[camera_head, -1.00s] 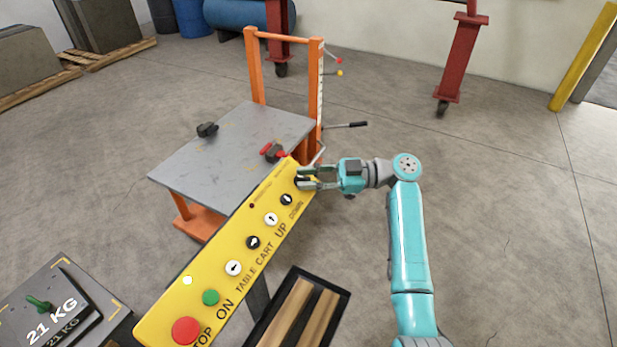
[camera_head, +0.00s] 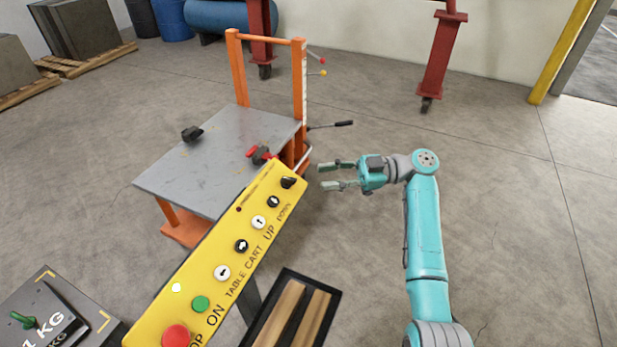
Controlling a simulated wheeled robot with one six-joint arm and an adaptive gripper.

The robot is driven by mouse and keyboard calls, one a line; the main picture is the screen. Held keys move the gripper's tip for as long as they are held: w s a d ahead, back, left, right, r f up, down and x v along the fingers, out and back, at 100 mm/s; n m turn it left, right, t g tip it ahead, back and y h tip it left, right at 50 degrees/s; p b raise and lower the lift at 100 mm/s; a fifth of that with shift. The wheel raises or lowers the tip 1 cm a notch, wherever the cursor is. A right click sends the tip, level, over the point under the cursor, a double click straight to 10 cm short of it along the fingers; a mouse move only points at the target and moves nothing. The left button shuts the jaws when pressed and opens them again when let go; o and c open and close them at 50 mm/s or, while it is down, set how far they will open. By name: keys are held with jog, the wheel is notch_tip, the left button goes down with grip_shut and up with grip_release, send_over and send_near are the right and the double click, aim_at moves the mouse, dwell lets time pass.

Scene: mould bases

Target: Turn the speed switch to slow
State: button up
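The yellow control panel (camera_head: 203,283) slants across the lower left, with a row of buttons and a black rotary switch (camera_head: 288,182) at its far upper end. Any slow or fast marking by the switch is too small to read, and I cannot tell its setting. My gripper (camera_head: 325,175) is to the right of the switch, apart from it, pointing left. Its two fingers are spread with nothing between them.
An orange-framed cart with a grey table top (camera_head: 215,155) stands behind the panel. A black tray with wooden bars (camera_head: 292,318) is below the panel. A 21 KG block (camera_head: 60,305) is at lower left.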

jog(key=shift+v, duration=1.9)
jog(key=shift+d, duration=0.15)
